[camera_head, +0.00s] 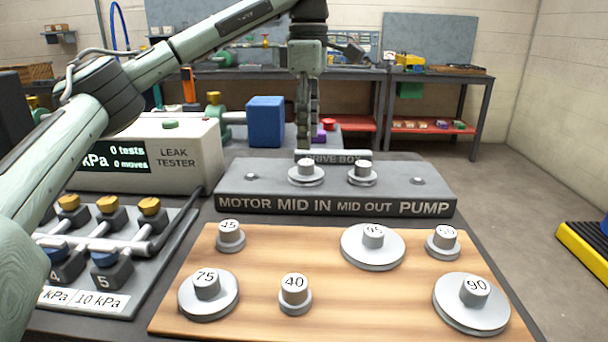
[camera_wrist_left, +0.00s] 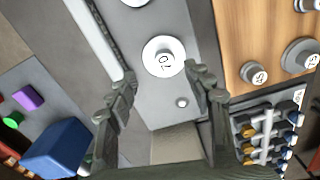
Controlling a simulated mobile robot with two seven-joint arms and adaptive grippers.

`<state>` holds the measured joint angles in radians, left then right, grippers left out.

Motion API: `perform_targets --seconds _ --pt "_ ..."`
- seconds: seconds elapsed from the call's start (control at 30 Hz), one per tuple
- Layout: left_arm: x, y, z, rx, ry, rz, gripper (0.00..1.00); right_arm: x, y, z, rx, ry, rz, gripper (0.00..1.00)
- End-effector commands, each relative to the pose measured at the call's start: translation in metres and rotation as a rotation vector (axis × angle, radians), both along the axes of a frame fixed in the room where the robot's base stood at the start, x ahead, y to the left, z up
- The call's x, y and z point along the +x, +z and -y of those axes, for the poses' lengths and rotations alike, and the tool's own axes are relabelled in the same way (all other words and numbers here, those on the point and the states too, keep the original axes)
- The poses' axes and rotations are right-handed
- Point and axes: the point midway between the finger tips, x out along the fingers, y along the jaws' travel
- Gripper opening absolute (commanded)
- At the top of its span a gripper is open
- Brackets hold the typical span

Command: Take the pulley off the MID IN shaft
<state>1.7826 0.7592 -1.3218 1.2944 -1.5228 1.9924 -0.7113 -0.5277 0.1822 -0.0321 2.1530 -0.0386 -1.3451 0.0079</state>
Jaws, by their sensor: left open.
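The MID IN pulley (camera_head: 306,174) is a light grey disc with a raised hub on the drive box (camera_head: 330,205). In the left wrist view this pulley (camera_wrist_left: 157,62) shows a number, perhaps 70, on its hub. My left gripper (camera_head: 306,145) points down above and apart from the pulley, its fingers overlapping the box's back edge in the head view. In the left wrist view the open fingers (camera_wrist_left: 158,80) are empty, one to each side of and below the pulley. My right gripper is not in view.
A smaller pulley (camera_head: 362,178) sits on MID OUT, close to the right. MOTOR (camera_head: 251,177) and PUMP (camera_head: 418,181) shafts are bare. A wooden board (camera_head: 345,310) with several numbered pulleys lies in front. The leak tester (camera_head: 195,155) stands left; a blue block (camera_head: 265,122) is behind.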

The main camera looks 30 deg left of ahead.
Motion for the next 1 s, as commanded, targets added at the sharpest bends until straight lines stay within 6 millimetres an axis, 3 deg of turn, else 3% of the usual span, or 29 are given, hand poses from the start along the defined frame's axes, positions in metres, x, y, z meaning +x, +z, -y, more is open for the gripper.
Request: perform_targets --seconds 0.33,0.63,1.0 --pt "-0.007 -0.047 0.002 0.001 0.0 0.001 0.51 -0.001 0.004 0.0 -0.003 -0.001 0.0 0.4" --pt "-0.007 -0.052 0.002 0.001 0.0 0.002 0.51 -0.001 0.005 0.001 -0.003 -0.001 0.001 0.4" --pt "-0.007 -0.052 0.002 0.001 0.0 0.002 0.07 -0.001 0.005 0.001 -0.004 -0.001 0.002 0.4"
